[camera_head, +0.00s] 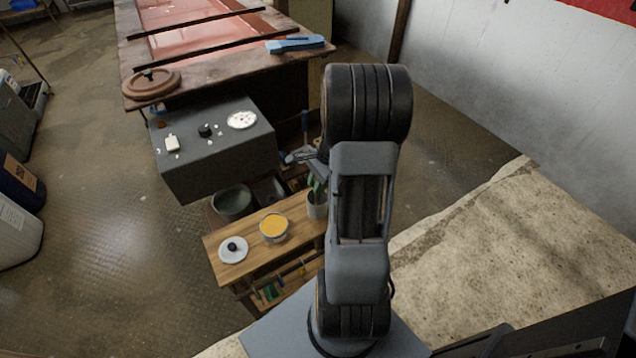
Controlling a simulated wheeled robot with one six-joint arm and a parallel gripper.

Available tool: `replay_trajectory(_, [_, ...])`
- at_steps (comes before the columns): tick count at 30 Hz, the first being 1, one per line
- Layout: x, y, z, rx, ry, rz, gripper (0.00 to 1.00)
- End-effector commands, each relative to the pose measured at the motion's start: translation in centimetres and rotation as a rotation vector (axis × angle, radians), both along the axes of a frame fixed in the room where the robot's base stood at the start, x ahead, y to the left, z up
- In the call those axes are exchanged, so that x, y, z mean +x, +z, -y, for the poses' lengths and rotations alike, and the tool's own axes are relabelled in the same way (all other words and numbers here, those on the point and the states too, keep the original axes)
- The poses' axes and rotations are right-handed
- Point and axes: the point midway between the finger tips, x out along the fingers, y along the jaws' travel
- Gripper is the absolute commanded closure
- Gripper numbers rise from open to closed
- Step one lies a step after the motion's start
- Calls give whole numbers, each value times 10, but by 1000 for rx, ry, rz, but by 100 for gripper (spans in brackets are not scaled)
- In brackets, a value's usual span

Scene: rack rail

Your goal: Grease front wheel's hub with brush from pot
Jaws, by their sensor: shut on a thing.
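The pot of yellow grease (273,227) stands open on a small wooden bench (222,257). My gripper (314,172) is small in view and partly hidden behind my arm, above a grey cup (317,208) at the bench's right end. A green handle (317,187) shows between the gripper and the cup. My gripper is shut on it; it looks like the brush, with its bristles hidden. I cannot tell whether it is clear of the cup. No wheel can be clearly made out. A brown disc with a dark knob (150,84) lies at the far table's corner.
A white lid with a dark knob (233,249) lies left of the pot. A grey console with a dial (212,164) stands behind the bench, with a dark bowl (232,202) between. The far table holds a blue tool (296,44).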

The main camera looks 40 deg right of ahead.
Motion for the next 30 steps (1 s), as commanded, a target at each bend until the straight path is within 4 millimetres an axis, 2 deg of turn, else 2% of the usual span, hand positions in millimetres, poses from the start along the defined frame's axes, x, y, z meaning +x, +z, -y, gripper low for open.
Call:
replay_trajectory(5, [0,15,0,0,0,0,100])
replay_trajectory(24, [0,95,0,-1,0,1,100])
replay_trajectory(30, [0,101,0,0,0,0,100])
